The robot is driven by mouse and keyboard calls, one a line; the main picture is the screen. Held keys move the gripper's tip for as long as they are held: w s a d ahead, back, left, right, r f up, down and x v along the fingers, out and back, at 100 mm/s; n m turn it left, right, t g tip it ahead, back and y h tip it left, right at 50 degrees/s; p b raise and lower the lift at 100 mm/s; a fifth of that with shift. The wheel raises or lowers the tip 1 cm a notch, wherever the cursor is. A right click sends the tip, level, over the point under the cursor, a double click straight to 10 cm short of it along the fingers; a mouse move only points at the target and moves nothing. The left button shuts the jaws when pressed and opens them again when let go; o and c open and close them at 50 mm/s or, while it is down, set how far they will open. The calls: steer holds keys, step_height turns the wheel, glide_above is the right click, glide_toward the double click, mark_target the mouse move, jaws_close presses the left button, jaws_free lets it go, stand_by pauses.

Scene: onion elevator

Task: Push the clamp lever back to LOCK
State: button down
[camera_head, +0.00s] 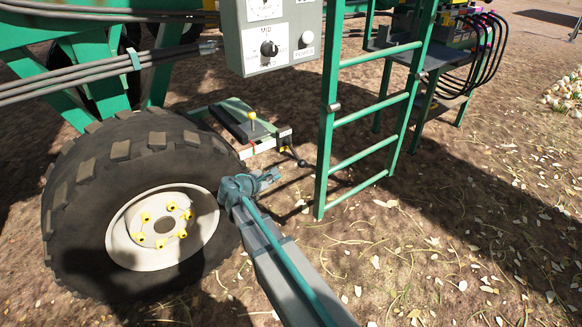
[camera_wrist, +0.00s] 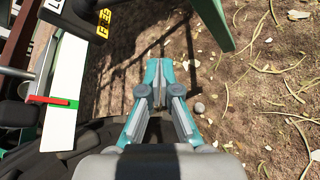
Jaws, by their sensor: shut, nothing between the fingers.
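A short dark lever with a black ball knob (camera_head: 301,162) sticks out low beside the white end of a bracket (camera_head: 270,143), left of the ladder; I take it as the clamp lever. Its LOCK or FREE position cannot be read here. In the wrist view, a black block with a FREE label (camera_wrist: 104,17) and a partly cut-off white label is at the upper left. The lever's knob is not clearly identifiable there. My gripper (camera_head: 270,177) is shut and empty, just below and left of the knob, apparently apart from it. Its teal fingers (camera_wrist: 165,72) also show in the wrist view.
A big tyre (camera_head: 130,200) stands left of my gripper, and a green ladder (camera_head: 370,120) right of it. A grey control box (camera_head: 270,40) hangs above. A white strip (camera_wrist: 62,95) with red and green marks is left in the wrist view. Open ground lies right.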

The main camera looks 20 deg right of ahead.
mark_target(294, 153)
steer(key=shift+f, duration=0.15)
steer(key=b+x, duration=0.3)
steer(key=x, duration=0.7)
steer(key=s+r, duration=0.1)
steer(key=s+d+r, duration=0.1)
steer(key=r, duration=0.1)
steer(key=shift+r, duration=0.1)
steer(key=shift+r, duration=0.1)
stand_by(0.3)
